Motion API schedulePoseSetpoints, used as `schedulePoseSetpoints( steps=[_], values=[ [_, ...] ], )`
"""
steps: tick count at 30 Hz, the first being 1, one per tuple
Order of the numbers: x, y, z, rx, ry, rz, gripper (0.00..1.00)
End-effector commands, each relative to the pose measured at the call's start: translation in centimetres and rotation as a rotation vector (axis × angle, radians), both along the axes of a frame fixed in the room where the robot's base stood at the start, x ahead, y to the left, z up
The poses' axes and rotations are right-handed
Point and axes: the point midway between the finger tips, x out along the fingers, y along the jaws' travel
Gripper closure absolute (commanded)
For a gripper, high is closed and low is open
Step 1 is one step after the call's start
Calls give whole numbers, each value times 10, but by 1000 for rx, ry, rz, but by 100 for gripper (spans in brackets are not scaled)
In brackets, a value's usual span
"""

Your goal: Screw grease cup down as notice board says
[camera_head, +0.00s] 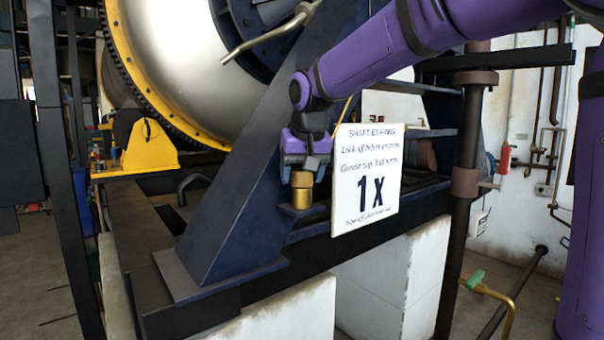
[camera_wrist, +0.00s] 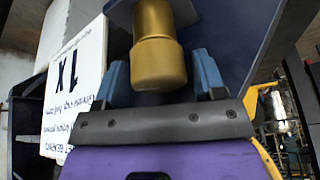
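The brass grease cup (camera_head: 302,188) stands upright on a blue ledge of the frame, and it also shows in the wrist view (camera_wrist: 158,62). My gripper (camera_head: 304,172) points down over it from above. In the wrist view its two blue fingers (camera_wrist: 161,72) stand on either side of the cup's wide part, open, with a narrow gap visible at the right. Contact on the left side is unclear. The white notice board (camera_head: 367,180) stands just right of the cup; it appears to read "Shaft bearing", "Lock off before greasing", "Grease cup, half turns", "1 x". Its smallest bottom line is hard to read.
A slanted blue beam (camera_head: 262,160) rises close to the left of the cup. A large drum (camera_head: 175,50) with a yellow rim is behind. A dark vertical post (camera_head: 467,160) stands at the right. A green-handled valve (camera_head: 475,280) is at the lower right.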

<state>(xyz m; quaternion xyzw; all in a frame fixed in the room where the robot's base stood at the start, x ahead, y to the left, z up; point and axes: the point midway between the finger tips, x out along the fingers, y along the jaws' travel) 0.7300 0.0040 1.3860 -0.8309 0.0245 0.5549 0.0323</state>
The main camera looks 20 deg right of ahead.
Motion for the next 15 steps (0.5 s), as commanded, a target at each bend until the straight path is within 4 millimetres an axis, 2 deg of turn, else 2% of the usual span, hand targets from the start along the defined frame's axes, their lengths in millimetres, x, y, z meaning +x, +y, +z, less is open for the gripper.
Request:
schedulePoseSetpoints(
  steps=[15],
  values=[
    [0, -1, 0, -1, -1, 1, 23]
  ],
)
